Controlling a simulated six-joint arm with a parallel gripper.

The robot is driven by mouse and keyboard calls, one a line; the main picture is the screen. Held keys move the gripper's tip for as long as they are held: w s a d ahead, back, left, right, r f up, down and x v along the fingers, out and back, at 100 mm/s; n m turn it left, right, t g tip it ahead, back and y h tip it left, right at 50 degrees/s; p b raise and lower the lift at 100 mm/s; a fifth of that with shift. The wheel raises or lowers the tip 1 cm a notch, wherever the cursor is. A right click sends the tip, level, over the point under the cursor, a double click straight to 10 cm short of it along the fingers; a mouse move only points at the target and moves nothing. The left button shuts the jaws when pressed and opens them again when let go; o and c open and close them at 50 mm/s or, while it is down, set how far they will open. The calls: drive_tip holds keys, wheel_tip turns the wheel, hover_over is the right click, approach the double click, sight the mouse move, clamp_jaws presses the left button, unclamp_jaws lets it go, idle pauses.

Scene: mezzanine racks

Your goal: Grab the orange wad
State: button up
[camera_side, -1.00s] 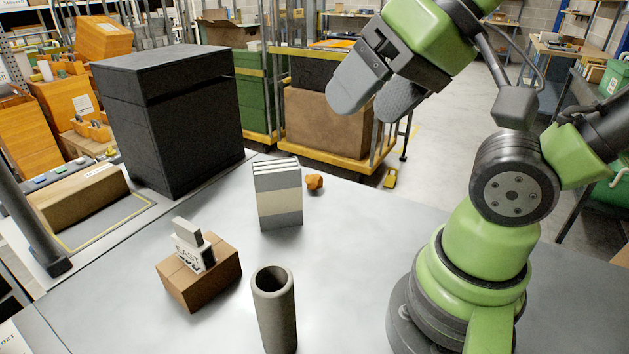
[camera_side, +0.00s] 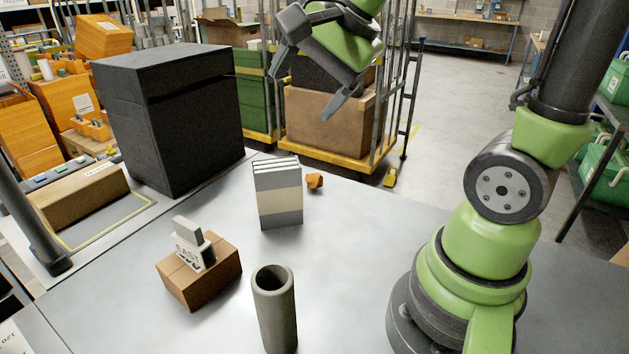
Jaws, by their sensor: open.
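The orange wad (camera_side: 314,181) is a small crumpled lump on the grey table, just right of the top of a grey and cream upright block. Nothing touches it that I can see. My gripper (camera_side: 308,92) is up in the air above and beyond the wad in the picture, tilted downward. Its fingers are apart and nothing shows between them.
The grey and cream block (camera_side: 279,203) stands close to the wad's left. A cardboard box (camera_side: 201,279) with a stamp-like object (camera_side: 193,246) on top and a grey tube (camera_side: 275,315) stand nearer. A black cabinet (camera_side: 172,125) rises at left. Table right of the wad (camera_side: 375,225) is clear.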

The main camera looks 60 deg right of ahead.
drive_tip(key=w+d+f+m+g+h, duration=0.1)
drive_tip(key=w+d+f+m, duration=0.7)
drive_tip(key=m, duration=0.3)
drive_tip(key=m+g+h, duration=0.1)
drive_tip(key=m, duration=1)
approach(315, 173)
drive_tip(key=x, duration=0.5)
drive_tip(key=shift+s+a, duration=0.1)
drive_tip(key=shift+a, duration=0.05)
drive_tip(key=shift+d+x, duration=0.2)
drive_tip(key=shift+x, duration=2.65)
drive_tip(key=c, duration=1)
